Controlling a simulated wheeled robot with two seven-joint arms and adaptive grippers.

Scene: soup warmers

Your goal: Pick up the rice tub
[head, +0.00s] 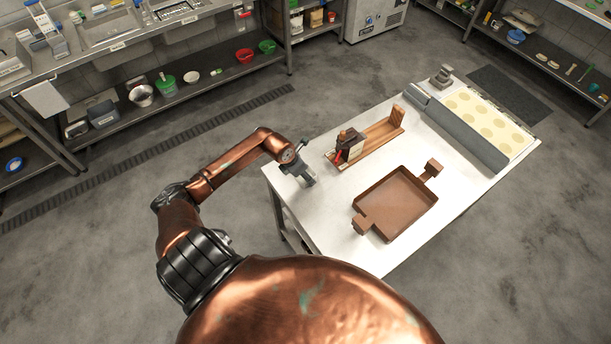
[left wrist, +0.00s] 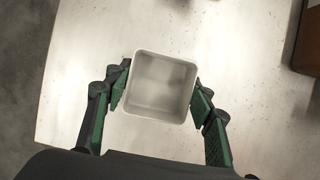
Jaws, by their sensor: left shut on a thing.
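The rice tub, a white square open-topped tub (left wrist: 160,112), sits between the two dark green fingers of my left gripper (left wrist: 160,95) in the left wrist view. A finger presses on each side of it near the rim. Its inside looks pale, and I cannot tell whether rice is in it. In the head view my left gripper (head: 306,178) is at the left end of the white table (head: 330,205), and the tub is not clearly seen there. I cannot tell whether the tub touches the table. My right gripper is not in view.
A brown tray with two block handles (head: 396,204) lies on the table's front half. A wooden rack (head: 375,138) holding dark and red items stands behind it. A grey-edged unit with pale round spots (head: 485,120) fills the table's far right. The tabletop between the gripper and the tray is clear.

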